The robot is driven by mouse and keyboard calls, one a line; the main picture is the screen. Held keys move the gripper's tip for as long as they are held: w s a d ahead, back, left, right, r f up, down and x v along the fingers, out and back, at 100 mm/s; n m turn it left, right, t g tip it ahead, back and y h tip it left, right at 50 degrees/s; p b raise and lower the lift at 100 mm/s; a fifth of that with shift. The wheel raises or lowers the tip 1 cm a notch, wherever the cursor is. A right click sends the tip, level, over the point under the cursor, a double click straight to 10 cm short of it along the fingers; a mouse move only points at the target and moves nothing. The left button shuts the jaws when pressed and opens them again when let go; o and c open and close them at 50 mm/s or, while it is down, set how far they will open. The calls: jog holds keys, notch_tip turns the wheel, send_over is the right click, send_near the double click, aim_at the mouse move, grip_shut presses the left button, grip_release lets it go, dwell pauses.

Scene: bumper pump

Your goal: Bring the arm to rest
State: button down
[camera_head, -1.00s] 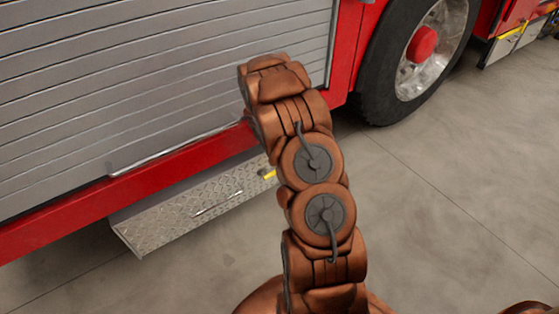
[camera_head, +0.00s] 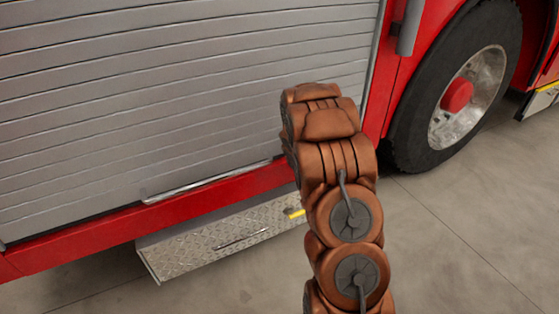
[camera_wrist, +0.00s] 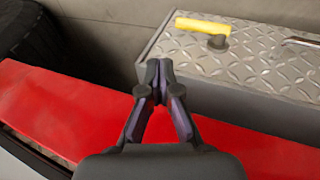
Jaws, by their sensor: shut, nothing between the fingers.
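My arm (camera_head: 340,170) rises from the bottom of the head view, copper-brown with round grey joint caps, and stands in front of the truck's side. My gripper (camera_wrist: 159,72) shows in the wrist view, its dark fingertips together with nothing between them. In that view it is over the red sill (camera_wrist: 60,105) of the truck, with its tips toward the diamond-plate step. I cannot tell whether it touches anything. The gripper is hidden behind the arm in the head view.
A red truck with a closed grey roller shutter (camera_head: 150,90) fills the left. A diamond-plate step (camera_head: 190,252) with a yellow piece (camera_wrist: 202,25) juts out below the sill. A large wheel (camera_head: 460,95) stands at right. Grey floor (camera_head: 450,240) is clear at lower right.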

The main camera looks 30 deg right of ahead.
jog(key=s+a+r+g+p, duration=0.1)
jog(key=s+a+r+p, duration=0.4)
jog(key=r, duration=0.6)
jog(key=s+a+r+y+p, duration=0.1)
jog(key=s+a+r+p, duration=0.35)
jog(key=r, duration=0.65)
jog(key=s+a+r+g+p, duration=0.1)
jog(key=s+a+r+p, duration=0.2)
jog(key=a+r+p, duration=0.6)
jog(key=s+a+r+y+p, duration=0.1)
jog(key=s+a+r+p, duration=0.4)
jog(key=s+r, duration=0.5)
jog(key=s+a+r+g+y+p, duration=0.1)
jog(key=s+a+r+p, duration=0.4)
jog(key=s+a+r, duration=0.5)
jog(key=shift+s+a+r+n+g+y, duration=0.2)
jog(key=shift+s+r+n+g+y, duration=0.3)
jog(key=shift+s, duration=0.6)
jog(key=shift+r, duration=0.1)
